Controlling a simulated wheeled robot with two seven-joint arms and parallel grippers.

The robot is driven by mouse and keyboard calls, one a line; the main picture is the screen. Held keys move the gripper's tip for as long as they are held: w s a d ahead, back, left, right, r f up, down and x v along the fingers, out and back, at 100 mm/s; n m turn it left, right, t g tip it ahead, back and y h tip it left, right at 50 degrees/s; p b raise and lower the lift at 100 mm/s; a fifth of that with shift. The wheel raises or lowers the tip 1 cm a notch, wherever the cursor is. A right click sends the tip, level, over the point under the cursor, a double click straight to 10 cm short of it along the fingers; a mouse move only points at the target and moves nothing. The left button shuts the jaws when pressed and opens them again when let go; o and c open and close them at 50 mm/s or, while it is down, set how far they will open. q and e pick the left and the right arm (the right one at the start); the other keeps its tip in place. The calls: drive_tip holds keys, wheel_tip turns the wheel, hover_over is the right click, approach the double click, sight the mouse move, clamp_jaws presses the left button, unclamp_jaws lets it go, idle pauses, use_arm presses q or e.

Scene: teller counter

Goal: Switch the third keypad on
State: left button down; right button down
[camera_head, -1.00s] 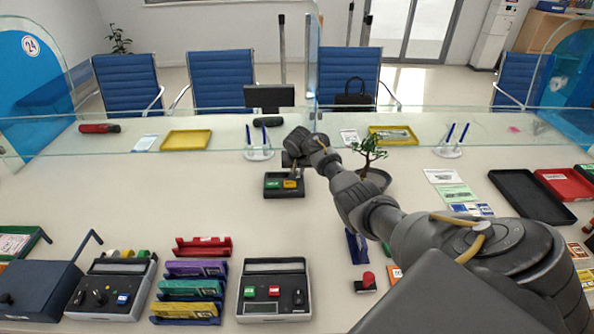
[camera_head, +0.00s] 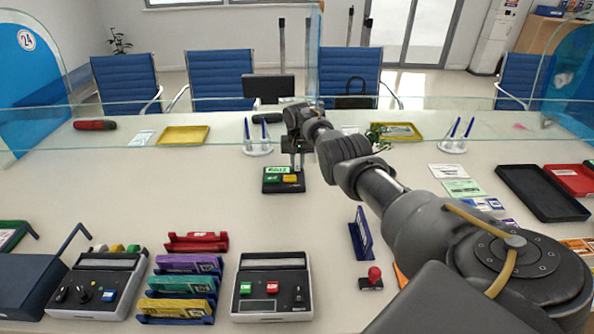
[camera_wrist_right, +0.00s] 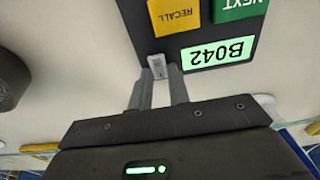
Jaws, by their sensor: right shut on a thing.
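A black keypad (camera_head: 283,187) with a green NEXT button and a yellow RECALL button lies mid-counter. Its display (camera_wrist_right: 219,53) is lit green and reads B042. My right gripper (camera_head: 297,165) reaches down to the keypad's back edge. In the right wrist view its fingertips (camera_wrist_right: 160,75) are shut on a small grey switch (camera_wrist_right: 156,62) beside the display. The fingertips partly cover the switch, so I cannot tell its exact position. My left gripper is outside the views.
Two button devices (camera_head: 273,258) (camera_head: 97,300) stand at the front left, with coloured racks (camera_head: 183,283) between them. A glass screen crosses the counter behind the keypad. A pen stand (camera_head: 258,149) is close behind it. A blue sign (camera_head: 361,236) and a red-handled stamp (camera_head: 372,278) stand nearer the front.

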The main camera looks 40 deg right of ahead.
sight(297, 167)
idle(0.3)
drive_tip(key=c, duration=1.3)
unclamp_jaws()
wheel_tip(297, 167, up, 3)
drive_tip(key=shift+p, duration=0.95)
drive_tip(key=r, duration=0.7)
drive_tip(key=shift+s+a+r, duration=0.2)
drive_tip(key=shift+s+r, duration=0.05)
drive_tip(key=shift+r, duration=0.15)
